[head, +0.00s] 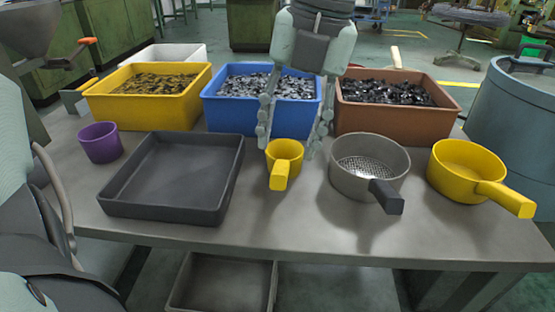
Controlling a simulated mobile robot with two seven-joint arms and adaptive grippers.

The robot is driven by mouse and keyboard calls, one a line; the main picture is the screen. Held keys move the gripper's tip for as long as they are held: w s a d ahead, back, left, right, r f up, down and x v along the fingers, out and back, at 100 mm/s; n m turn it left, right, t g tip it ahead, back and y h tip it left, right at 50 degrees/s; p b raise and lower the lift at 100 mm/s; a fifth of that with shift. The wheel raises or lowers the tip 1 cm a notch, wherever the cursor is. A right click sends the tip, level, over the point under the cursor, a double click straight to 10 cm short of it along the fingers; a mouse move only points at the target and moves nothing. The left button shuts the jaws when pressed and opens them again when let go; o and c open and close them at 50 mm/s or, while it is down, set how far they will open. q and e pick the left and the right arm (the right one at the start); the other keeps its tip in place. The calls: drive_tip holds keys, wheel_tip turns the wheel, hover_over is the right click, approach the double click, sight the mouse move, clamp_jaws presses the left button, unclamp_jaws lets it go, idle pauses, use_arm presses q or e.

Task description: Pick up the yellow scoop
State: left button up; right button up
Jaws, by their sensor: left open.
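A small yellow scoop (280,182) with a short square handle toward me stands on the grey table (330,238), near its middle. A larger yellow scoop (467,172) stands at the right end, its handle pointing to the front right. My left gripper (288,146) comes down from the top, open and empty, fingers spread. Its fingertips appear on either side of the small scoop's cup; I cannot tell whether they touch it. My right gripper is not in view.
A grey sieve (358,193) with a dark handle stands between the scoops. A black tray (120,207) and a purple cup (100,151) are at left. Yellow (153,112), blue (230,115) and brown (390,123) bins of metal parts line the back.

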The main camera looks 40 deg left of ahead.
sight(282, 165)
use_arm(q)
drive_tip(key=f, duration=0.4)
drive_tip(key=a+f, duration=0.1)
drive_tip(key=f, duration=0.1)
drive_tip(key=shift+s+f, duration=0.3)
drive_tip(key=shift+s, duration=0.1)
clamp_jaws()
